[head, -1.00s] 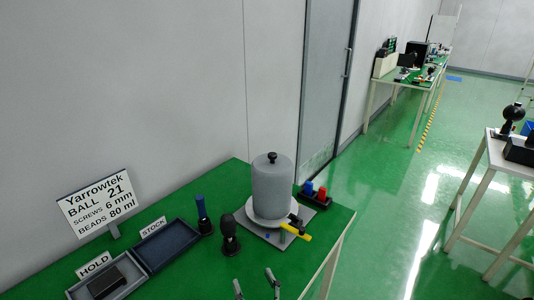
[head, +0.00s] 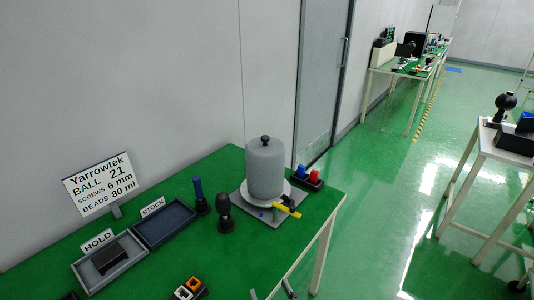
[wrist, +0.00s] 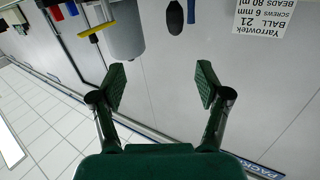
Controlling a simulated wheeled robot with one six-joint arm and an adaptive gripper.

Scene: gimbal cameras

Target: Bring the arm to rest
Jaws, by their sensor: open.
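My gripper (wrist: 160,88) is open and empty in the wrist view, its two fingers apart with nothing between the pads. In the head view only its fingertips (head: 270,293) show at the bottom edge, in front of the green bench (head: 200,260). The wrist view looks upside down toward the wall, with the grey cylinder (wrist: 125,35) and the sign (wrist: 265,17) near its top edge. My gripper touches nothing that I can see.
A grey cylinder (head: 265,170) with a black knob stands on a plate. Nearby are a yellow-handled valve (head: 288,211), two dark upright tools (head: 224,212), trays marked STOCK (head: 165,225) and HOLD (head: 110,268), and orange and white blocks (head: 188,288).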

